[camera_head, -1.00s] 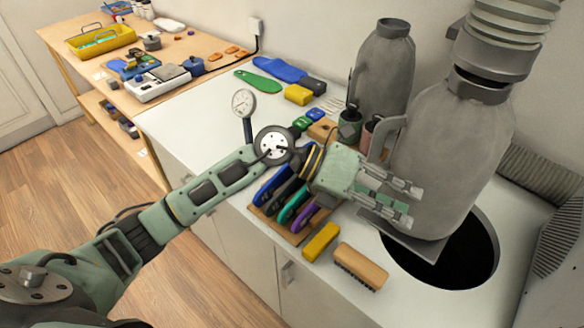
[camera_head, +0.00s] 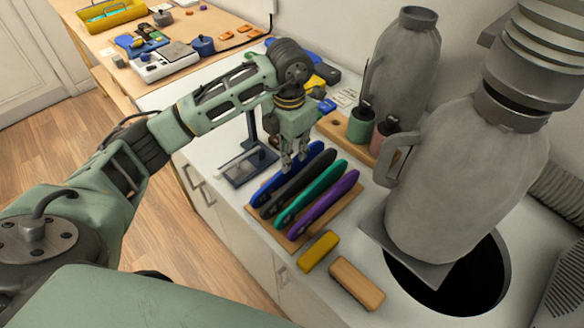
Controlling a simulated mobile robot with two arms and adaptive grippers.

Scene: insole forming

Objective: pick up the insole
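Several insoles stand on edge side by side in a wooden rack (camera_head: 349,205) on the white counter: a blue insole (camera_head: 265,192), a black insole (camera_head: 300,184), a green insole (camera_head: 313,192) and a purple insole (camera_head: 327,204). My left gripper (camera_head: 294,164) points down at the far end of the rack, close by the blue and black insoles. Its fingers look a little apart, with nothing seen between them. I cannot tell whether the fingertips touch an insole.
A yellow block (camera_head: 318,251) and a wooden brush (camera_head: 356,284) lie in front. A stand with a flat base (camera_head: 247,168) is left of the gripper. Small pots (camera_head: 361,122) stand behind.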

